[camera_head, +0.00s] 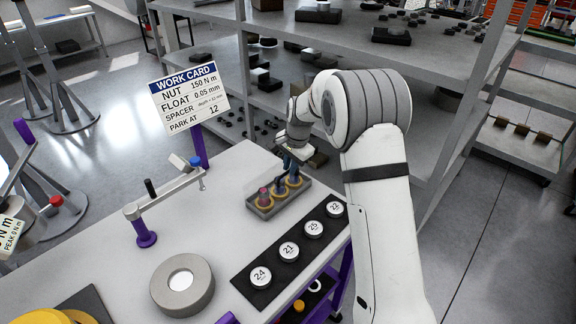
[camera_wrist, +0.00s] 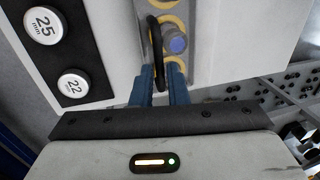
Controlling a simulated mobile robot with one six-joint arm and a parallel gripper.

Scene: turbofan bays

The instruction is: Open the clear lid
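A small grey tray (camera_head: 262,212) stands on the bench, with several yellow-ringed round pockets in a row. Its pockets also show in the wrist view (camera_wrist: 172,22), one with a blue-topped piece (camera_wrist: 176,43). A black curved handle (camera_wrist: 156,40) stands over the tray in the wrist view. In the head view, my gripper (camera_head: 291,164) is low over the tray's far end.
A black strip (camera_head: 245,277) with numbered white discs lies beside the tray. A grey ring (camera_head: 183,283) lies front left, and a purple post (camera_head: 145,235) with a grey arm stands left. A work card (camera_head: 190,97) stands behind. Shelves (camera_head: 415,60) rise close beyond the bench.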

